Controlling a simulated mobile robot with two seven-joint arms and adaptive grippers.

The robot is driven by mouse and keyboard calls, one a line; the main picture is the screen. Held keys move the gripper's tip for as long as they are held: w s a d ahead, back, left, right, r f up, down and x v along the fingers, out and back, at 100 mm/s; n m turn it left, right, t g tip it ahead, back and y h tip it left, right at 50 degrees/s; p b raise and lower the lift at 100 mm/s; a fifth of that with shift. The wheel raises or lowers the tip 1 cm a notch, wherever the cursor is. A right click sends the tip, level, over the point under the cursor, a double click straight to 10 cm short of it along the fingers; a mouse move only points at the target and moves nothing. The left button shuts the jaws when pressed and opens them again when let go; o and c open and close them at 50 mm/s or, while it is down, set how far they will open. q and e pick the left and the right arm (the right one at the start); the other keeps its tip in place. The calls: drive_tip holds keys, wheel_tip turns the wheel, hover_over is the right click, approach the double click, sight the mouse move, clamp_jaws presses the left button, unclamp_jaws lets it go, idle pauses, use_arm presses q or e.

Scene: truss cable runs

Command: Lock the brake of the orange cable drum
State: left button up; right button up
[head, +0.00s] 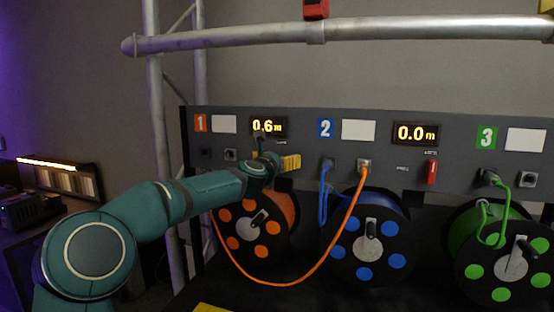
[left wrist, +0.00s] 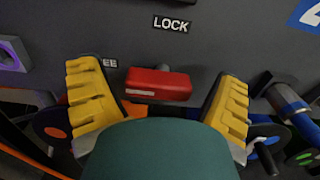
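The orange cable drum (head: 238,243) sits under panel section 1, partly behind my left arm. Its red brake lever (left wrist: 158,84) lies level in the left wrist view, below the LOCK label (left wrist: 171,24). The FREE label (left wrist: 109,63), partly covered by a finger, is beside the lever's left end. My left gripper (head: 278,162) is at the panel in front of the brake and hides it in the head view. Its yellow fingers (left wrist: 160,95) are open, one on each side of the lever, with visible gaps. My right gripper is not in view.
The orange cable (head: 300,281) hangs in a loop to a socket (head: 364,165) under section 2. The blue drum (head: 371,262) and green drum (head: 480,284) stand to the right. The blue drum's red lever (head: 432,172) is upright. A truss bar (head: 240,37) crosses above.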

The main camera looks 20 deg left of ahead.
use_arm(q)
drive_tip(key=c, duration=0.9)
drive_tip(key=shift+f+m, duration=0.1)
drive_tip(key=shift+m, duration=0.3)
drive_tip(key=m, duration=0.3)
drive_tip(key=shift+d+m, duration=0.2)
drive_tip(key=shift+m, duration=0.2)
drive_tip(key=m, duration=0.4)
drive_tip(key=shift+d+m+b, duration=0.15)
drive_tip(key=shift+m+b, duration=0.15)
drive_tip(key=m, duration=0.5)
drive_tip(key=shift+d+f, duration=0.1)
drive_tip(key=shift+d, duration=0.1)
drive_tip(key=shift+f+m, duration=0.15)
drive_tip(key=shift+m, duration=1.75)
